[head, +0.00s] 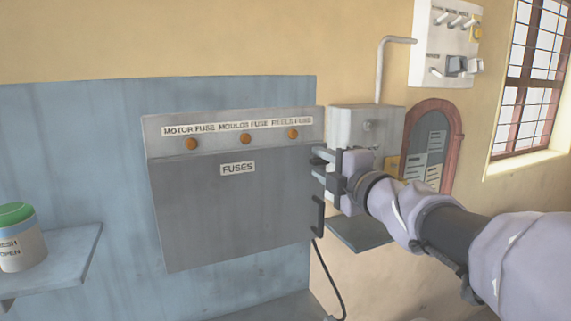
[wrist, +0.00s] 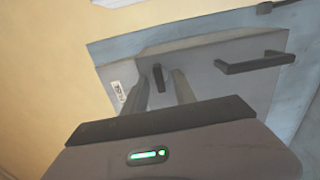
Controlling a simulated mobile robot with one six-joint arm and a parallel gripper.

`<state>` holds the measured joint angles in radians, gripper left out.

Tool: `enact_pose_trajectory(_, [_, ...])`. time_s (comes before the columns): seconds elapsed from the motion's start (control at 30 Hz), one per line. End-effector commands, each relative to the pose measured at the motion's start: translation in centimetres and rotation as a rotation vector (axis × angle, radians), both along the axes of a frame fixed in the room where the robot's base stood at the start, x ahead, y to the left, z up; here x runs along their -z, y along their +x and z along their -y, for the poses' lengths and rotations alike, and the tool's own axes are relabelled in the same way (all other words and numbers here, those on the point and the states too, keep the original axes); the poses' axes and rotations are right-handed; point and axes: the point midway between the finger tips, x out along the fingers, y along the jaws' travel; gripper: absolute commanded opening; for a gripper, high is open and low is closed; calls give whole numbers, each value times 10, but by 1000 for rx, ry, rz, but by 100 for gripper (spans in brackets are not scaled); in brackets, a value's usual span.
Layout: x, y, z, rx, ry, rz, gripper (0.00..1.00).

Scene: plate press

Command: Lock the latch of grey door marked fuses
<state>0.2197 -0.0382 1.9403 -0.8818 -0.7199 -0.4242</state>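The grey door (head: 225,215) marked FUSES hangs below the labelled strip of a wall box and looks closed. Its dark bar handle (head: 318,217) is at the right edge; it also shows in the wrist view (wrist: 252,65). A small dark latch (wrist: 158,77) stands out on the door in the wrist view, its long side nearly upright in that picture. My gripper (head: 319,164) is at the door's right edge, above the handle. In the wrist view my gripper (wrist: 160,86) has its fingers apart, one on each side of the latch, with no clear contact. In the head view the latch is hard to make out.
A shelf (head: 75,265) with a green-lidded pot (head: 20,238) is at the left. A grey box (head: 355,125) and an arched board (head: 432,145) are on the wall behind my arm. A small ledge (head: 358,235) and a hanging cable (head: 327,275) are below my gripper.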

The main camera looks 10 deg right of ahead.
Motion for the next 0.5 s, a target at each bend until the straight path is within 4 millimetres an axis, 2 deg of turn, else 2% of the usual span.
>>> enact_pose_trajectory(0.27, [-2,-7,3,1,-1,1,33])
enact_pose_trajectory(0.37, [-3,-24,9,3,0,1,33])
enact_pose_trajectory(0.5, [-5,-65,22,6,1,2,33])
